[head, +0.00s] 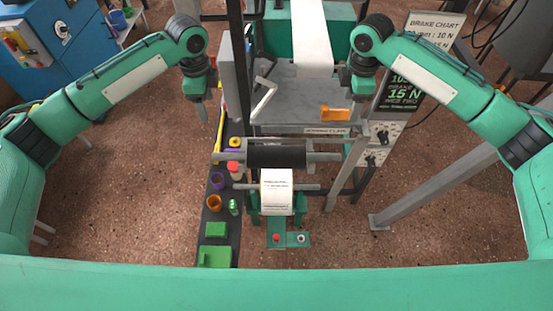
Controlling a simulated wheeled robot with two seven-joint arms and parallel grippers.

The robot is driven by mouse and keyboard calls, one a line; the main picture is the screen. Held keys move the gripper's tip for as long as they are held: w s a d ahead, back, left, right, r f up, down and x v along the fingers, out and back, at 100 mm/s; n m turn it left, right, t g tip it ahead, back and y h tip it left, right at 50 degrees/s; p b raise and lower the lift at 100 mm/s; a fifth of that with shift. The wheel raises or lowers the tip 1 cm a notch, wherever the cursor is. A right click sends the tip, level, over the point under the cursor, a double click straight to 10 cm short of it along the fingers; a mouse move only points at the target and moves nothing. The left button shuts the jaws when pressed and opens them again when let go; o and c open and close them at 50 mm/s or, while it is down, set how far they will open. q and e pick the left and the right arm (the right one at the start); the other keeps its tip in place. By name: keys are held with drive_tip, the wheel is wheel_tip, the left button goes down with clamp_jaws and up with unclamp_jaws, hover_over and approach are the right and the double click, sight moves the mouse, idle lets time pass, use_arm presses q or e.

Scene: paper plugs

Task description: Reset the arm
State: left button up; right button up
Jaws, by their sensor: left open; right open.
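My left gripper (202,108) hangs pointing down from the raised green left arm, left of the machine and over the floor and the edge of the dark side strip. It is open, and nothing shows between its fingers. My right gripper (354,103) hangs pointing down from the raised green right arm, near the right side of the grey machine table (300,95). It is open and looks empty. Its fingertips are small and overlap the orange block (336,114) area; I cannot tell the exact gap.
A white paper roll (277,192) sits on a spindle below a black roller (277,156). A dark strip (218,225) at left carries cups and green blocks. A white paper web (311,40) runs down at the back. A blue cabinet (60,60) stands far left.

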use_arm(q)
drive_tip(key=shift+r, duration=0.5)
drive_tip(key=shift+f, duration=0.1)
